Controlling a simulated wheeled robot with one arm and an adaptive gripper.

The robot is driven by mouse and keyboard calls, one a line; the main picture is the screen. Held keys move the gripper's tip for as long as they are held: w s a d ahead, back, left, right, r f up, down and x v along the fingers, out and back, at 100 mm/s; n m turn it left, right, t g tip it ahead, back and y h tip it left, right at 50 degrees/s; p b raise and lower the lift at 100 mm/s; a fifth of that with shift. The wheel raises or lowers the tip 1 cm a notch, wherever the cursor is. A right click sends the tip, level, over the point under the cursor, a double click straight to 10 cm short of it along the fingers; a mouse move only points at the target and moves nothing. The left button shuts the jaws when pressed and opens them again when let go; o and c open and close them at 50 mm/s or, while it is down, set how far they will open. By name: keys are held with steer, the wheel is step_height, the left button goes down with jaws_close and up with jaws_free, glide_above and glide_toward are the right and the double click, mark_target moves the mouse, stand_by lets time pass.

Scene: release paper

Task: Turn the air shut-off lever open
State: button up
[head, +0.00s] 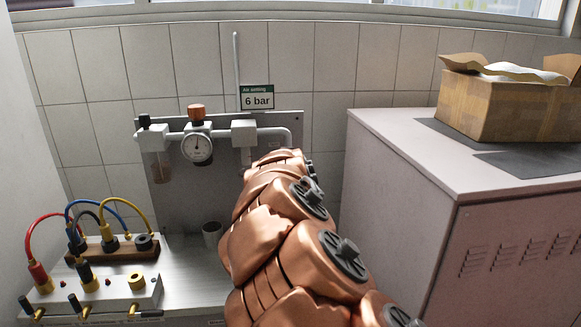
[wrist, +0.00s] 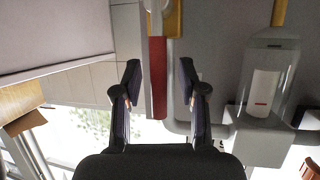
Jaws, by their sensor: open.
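The red lever (wrist: 158,80) shows in the wrist view as a long narrow bar, with a yellow part (wrist: 173,18) at its top end. My gripper (wrist: 160,64) is open, with one dark finger on each side of the lever. A gap shows between each finger and the lever, and I cannot tell how deep the lever sits between them. In the head view my copper arm hides the lever and my gripper. The air unit there has a round gauge (head: 197,149) under an orange knob (head: 196,112), and grey pipework on a panel (head: 180,205).
A grey cabinet (head: 400,200) stands close at the right of my arm, with an open cardboard box (head: 510,108) on top. At left are a bench unit with coloured cables (head: 95,280) and a small cup (head: 211,234). A 6 bar sign (head: 257,98) hangs above the pipe.

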steer(key=shift+s, duration=0.1)
steer(key=v, duration=1.1)
steer(key=shift+s+r, duration=0.15)
steer(key=shift+s, duration=0.2)
steer(key=s+d+f+m+g+p, duration=0.1)
steer(key=s+d+f+g+p, duration=0.15)
steer(key=s+d, duration=0.4)
steer(key=s+d+f+g+p, duration=0.2)
steer(key=s+d+g+p, duration=0.15)
steer(key=s+d, duration=0.3)
steer(key=s+f+n+g+y+p, duration=0.1)
steer(key=s+f+g+p, duration=0.1)
steer(key=s, duration=1.2)
steer(key=s+f+n+g+p, duration=0.1)
steer(key=s+f+g+p, duration=0.2)
steer(key=s+g, duration=0.4)
steer(key=s+f, duration=0.1)
steer(key=s, duration=0.7)
steer(key=shift+d+y, duration=0.35)
steer(key=shift+y, duration=0.05)
